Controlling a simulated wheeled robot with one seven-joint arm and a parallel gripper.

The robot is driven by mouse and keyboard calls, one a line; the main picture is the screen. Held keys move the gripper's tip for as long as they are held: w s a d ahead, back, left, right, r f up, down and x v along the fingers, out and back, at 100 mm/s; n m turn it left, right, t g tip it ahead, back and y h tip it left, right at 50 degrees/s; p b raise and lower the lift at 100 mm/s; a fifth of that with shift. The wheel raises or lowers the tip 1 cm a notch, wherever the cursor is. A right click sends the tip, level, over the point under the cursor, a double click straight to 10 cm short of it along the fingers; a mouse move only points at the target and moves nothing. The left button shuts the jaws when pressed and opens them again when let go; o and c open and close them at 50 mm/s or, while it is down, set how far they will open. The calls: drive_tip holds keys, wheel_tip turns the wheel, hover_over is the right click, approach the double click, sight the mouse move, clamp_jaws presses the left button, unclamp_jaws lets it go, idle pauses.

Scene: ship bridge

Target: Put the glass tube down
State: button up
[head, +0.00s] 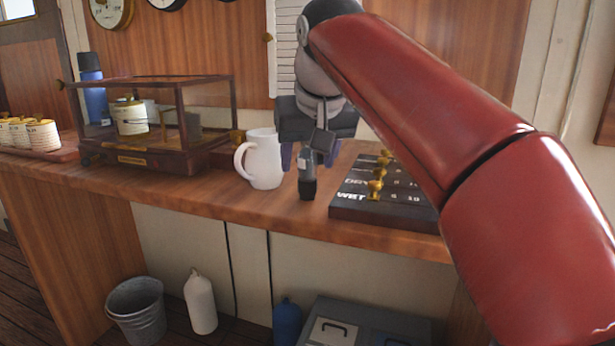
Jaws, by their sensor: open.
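My gripper (309,160) is above the wooden counter, pointing down, with its two bluish fingertips spread apart. A small upright object (307,187) with a dark lower end and a greyish upper part stands on the counter, between and just below the fingertips. It appears to be the glass tube, but its upper part is partly hidden behind my gripper's parts. Whether a finger touches it cannot be told.
A white jug (265,160) stands close on the left, and a dark board with brass pegs (350,204) lies close on the right. A glass display case (168,160) is further left. The counter's front edge (290,212) is near.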

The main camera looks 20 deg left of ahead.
sight(306, 167)
drive_tip(key=x, duration=0.3)
drive_tip(key=shift+b, duration=0.3)
drive_tip(key=c, duration=1.1)
drive_tip(key=shift+c, duration=0.2)
drive_tip(key=shift+r, duration=0.1)
